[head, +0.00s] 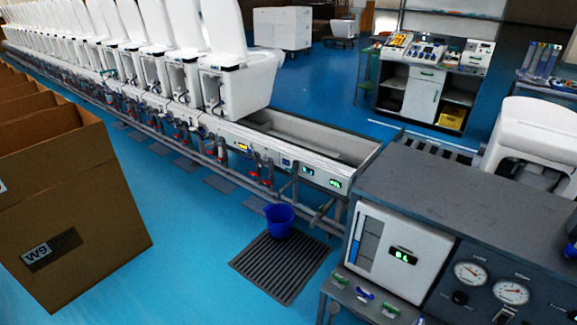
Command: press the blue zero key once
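The control panel (398,252) has a white front with a lit green display (403,256). A tall narrow display (368,238), partly blue, is at its left side. No key marked zero can be made out. Small green, blue and white parts (365,293) sit on a grey ledge below the panel; they are too small to tell whether any is a key. A dark panel with two round gauges (470,273) is to the right. My gripper is not in view.
A blue bucket (279,219) stands on a dark slatted mat (282,268) left of the panel. A long line of white toilets (235,75) runs to the far left. Cardboard boxes (85,215) stand at left. A workbench (430,80) is at the back.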

